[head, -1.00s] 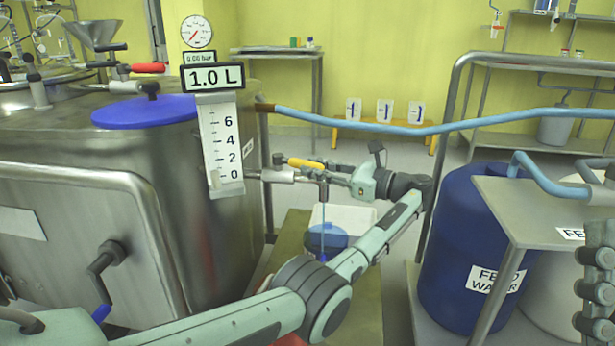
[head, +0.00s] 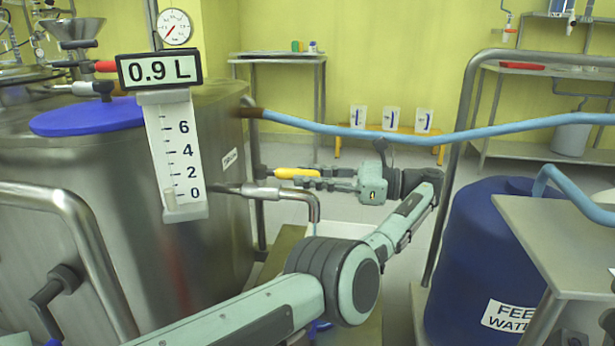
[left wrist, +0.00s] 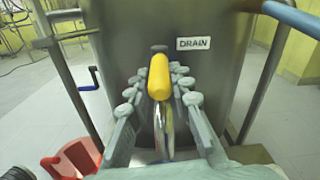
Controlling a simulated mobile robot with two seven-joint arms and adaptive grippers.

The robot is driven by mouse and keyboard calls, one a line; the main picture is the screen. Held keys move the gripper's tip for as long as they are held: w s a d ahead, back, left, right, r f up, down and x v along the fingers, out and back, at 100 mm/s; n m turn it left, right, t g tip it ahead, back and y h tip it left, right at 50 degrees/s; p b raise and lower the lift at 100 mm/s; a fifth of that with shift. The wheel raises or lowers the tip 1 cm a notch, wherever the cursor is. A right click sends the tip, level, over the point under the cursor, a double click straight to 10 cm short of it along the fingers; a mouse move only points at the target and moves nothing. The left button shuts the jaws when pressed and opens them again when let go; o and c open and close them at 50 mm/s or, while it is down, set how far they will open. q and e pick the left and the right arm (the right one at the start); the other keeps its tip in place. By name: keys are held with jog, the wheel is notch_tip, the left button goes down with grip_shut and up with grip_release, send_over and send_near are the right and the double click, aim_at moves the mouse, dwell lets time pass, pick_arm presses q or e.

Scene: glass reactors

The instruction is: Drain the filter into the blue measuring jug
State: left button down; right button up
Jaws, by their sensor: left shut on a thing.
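The steel filter vessel (head: 215,160) stands at the left, with a DRAIN label (left wrist: 194,43) in the left wrist view. Its display (head: 160,69) reads 0.9 L above a level scale (head: 178,150). My left gripper (head: 310,183) is shut on the yellow drain valve handle (head: 296,173); in the left wrist view its fingers lie on both sides of the handle (left wrist: 160,75). A thin stream leaves the drain spout (head: 316,212). My left arm hides most of the space below, and the blue measuring jug cannot be clearly made out. My right gripper is not in view.
A blue hose (head: 370,134) crosses the view. A blue feed water drum (head: 480,250) and a steel side table (head: 570,235) stand at the right. A red container (left wrist: 75,158) is at lower left in the wrist view.

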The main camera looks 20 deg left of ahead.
pick_arm(q)
jog(key=c, duration=1.3)
grip_release()
jog(key=shift+a, duration=0.1)
jog(key=shift+c, duration=0.2)
notch_tip(320, 180, up, 10)
jog(key=shift+s, duration=0.1)
